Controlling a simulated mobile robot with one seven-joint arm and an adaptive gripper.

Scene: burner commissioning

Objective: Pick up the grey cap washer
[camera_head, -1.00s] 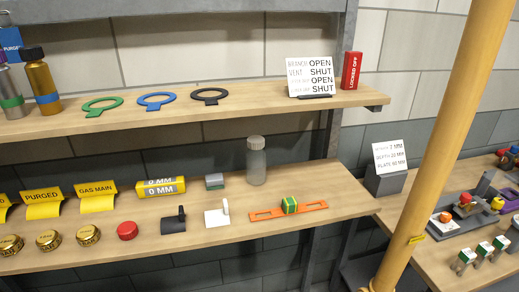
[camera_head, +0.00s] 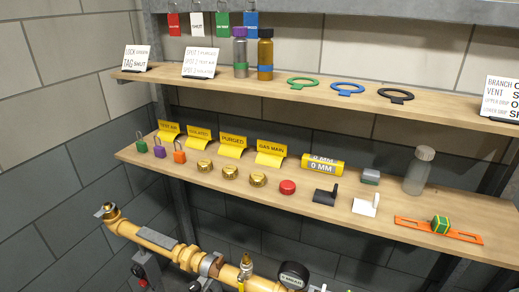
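I cannot make out a grey cap washer for certain. Several brass caps (camera_head: 230,173) lie in a row on the lower shelf (camera_head: 300,205), and whether a washer sits in or under any of them is too small to tell. A red round cap (camera_head: 288,187) lies to their right. A small block with a grey top and green base (camera_head: 370,177) stands farther right, behind a white bracket-like piece (camera_head: 366,206). A clear bottle with a pale grey lid (camera_head: 419,172) stands near it. My gripper is not in view.
Yellow tags (camera_head: 233,146), padlocks (camera_head: 158,148), a black piece (camera_head: 326,196) and an orange level-like bar (camera_head: 410,225) crowd the lower shelf. The upper shelf (camera_head: 430,105) holds green, blue and black ring plates. Yellow pipework with a gauge (camera_head: 293,276) runs below.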

